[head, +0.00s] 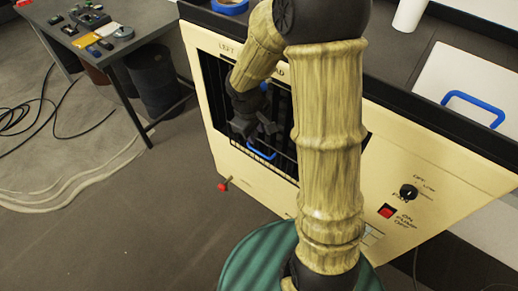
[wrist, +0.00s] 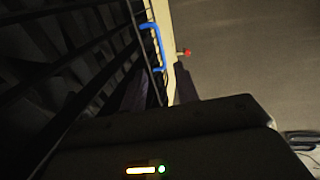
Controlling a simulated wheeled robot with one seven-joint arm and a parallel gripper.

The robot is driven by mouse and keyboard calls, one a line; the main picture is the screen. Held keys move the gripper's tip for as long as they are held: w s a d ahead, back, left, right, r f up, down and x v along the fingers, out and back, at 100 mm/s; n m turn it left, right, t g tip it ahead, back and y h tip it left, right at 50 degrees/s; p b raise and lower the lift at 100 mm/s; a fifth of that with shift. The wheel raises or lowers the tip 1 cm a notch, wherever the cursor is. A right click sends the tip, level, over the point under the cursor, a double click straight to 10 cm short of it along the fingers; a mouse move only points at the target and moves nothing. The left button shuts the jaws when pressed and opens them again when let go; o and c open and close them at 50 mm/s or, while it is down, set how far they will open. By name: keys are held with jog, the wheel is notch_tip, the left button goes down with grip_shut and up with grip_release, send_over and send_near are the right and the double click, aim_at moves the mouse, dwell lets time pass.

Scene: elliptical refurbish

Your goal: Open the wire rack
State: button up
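The wire rack (head: 284,163) is set in the dark opening in the front of a cream cabinet. A blue handle (head: 262,152) is at its lower front edge. In the wrist view, the rack's dark bars (wrist: 75,58) fill the left side, and the blue handle (wrist: 153,47) is at top centre. My gripper (head: 257,131) is at the opening, just above the handle in the head view. I cannot tell whether they touch. The gripper is dark against the dark opening, so its finger gap is unclear. My arm hides part of the rack and opening.
A red-tipped lever (head: 224,185) sticks out at the cabinet's lower left; it also shows in the wrist view (wrist: 186,52). A dark workbench (head: 118,32) with small items stands at the left. Between bench and cabinet the floor (head: 150,190) is open.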

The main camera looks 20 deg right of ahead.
aim_at(260, 154)
jog(key=f+b, duration=0.1)
jog(key=f, duration=0.3)
jog(key=w+d+f+b, duration=0.1)
jog(key=f, duration=0.3)
jog(key=f+b, duration=0.2)
jog(key=f, duration=0.2)
jog(key=shift+w+d, duration=0.3)
jog(key=shift+d, duration=0.1)
jog(key=shift+c, duration=0.4)
jog(key=shift+r, duration=0.1)
grip_shut()
